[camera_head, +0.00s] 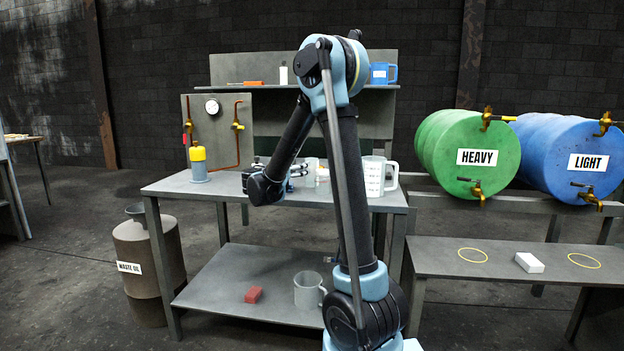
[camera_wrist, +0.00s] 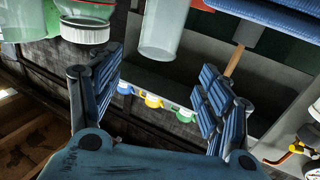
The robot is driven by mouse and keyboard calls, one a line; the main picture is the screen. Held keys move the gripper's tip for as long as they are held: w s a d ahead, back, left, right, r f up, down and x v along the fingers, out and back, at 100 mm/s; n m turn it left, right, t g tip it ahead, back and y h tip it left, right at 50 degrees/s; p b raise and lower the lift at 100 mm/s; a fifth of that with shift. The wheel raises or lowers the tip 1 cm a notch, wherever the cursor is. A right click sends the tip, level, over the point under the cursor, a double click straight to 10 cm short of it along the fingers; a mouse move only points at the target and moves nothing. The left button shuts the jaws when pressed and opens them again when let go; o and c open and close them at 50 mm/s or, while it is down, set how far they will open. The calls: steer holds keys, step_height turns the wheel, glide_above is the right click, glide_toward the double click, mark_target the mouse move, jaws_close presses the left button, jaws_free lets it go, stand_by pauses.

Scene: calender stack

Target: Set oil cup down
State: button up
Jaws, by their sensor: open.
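My gripper (camera_head: 292,177) is low over the workbench (camera_head: 190,184), left of my arm's upright link. In the wrist view its two fingers (camera_wrist: 163,68) stand wide apart with nothing clamped between them. A pale, clear cup (camera_wrist: 161,28) shows just beyond the fingertips, apart from both fingers; its upper part in the picture is cut off. It seems to be the grey cup (camera_head: 311,171) on the workbench, partly hidden by my arm in the head view. I cannot tell for certain which vessel is the oil cup.
A white jug (camera_head: 374,178) stands on the workbench right of my arm. The front-left workbench is clear.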

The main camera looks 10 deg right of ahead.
mark_target(312, 172)
steer(key=x, duration=1.1)
steer(key=shift+d+r, duration=0.25)
steer(key=shift+d, duration=0.1)
steer(key=shift+w, duration=0.1)
steer(key=c, duration=1.3)
steer(key=shift+o, duration=0.2)
steer(key=shift+r, duration=0.1)
